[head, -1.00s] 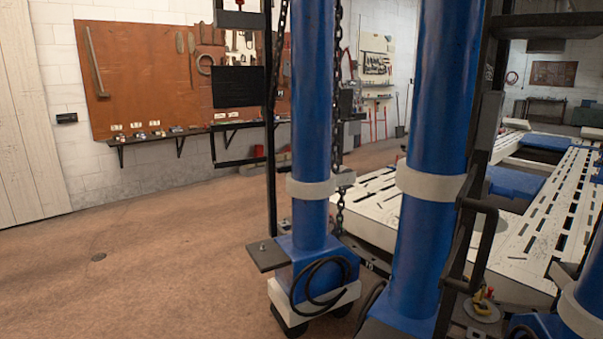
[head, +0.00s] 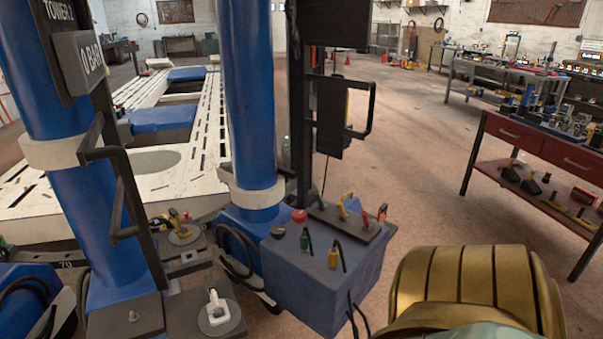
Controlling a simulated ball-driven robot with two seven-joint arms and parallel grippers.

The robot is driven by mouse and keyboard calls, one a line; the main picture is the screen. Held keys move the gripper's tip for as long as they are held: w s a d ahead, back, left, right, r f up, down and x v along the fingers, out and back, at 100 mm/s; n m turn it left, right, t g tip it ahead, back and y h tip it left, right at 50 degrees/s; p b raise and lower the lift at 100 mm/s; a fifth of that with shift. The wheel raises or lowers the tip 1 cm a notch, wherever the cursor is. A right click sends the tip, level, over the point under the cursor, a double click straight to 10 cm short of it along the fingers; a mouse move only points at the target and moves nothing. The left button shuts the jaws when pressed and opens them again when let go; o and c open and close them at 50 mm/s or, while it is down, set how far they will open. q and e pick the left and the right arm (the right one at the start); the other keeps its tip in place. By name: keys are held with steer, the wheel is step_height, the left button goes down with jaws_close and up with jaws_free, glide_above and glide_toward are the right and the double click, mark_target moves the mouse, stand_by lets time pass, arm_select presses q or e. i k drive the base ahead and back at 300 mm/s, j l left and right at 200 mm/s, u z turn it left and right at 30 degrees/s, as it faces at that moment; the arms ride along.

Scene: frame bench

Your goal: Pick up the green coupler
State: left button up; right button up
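A small green coupler (head: 305,240) stands on top of a blue box (head: 300,275) at the foot of a blue column, in the lower middle of the head view. A yellow coupler (head: 333,257) stands close to its right, with a black hose beside it. Neither of my grippers is in view, so nothing shows of what they hold. A ribbed gold part, which seems to be mine, fills the lower right.
A dark panel with yellow and red handles (head: 345,218) sits behind the green coupler. Blue columns (head: 250,100) and a black frame (head: 305,120) stand close by. A red workbench (head: 535,150) is at right. Open floor (head: 430,190) lies between.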

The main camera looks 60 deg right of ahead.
mark_target(303, 243)
steer(key=l+z, duration=0.1)
steer(key=z, duration=2.15)
steer(key=i+j, duration=0.05)
steer(key=j, duration=0.05)
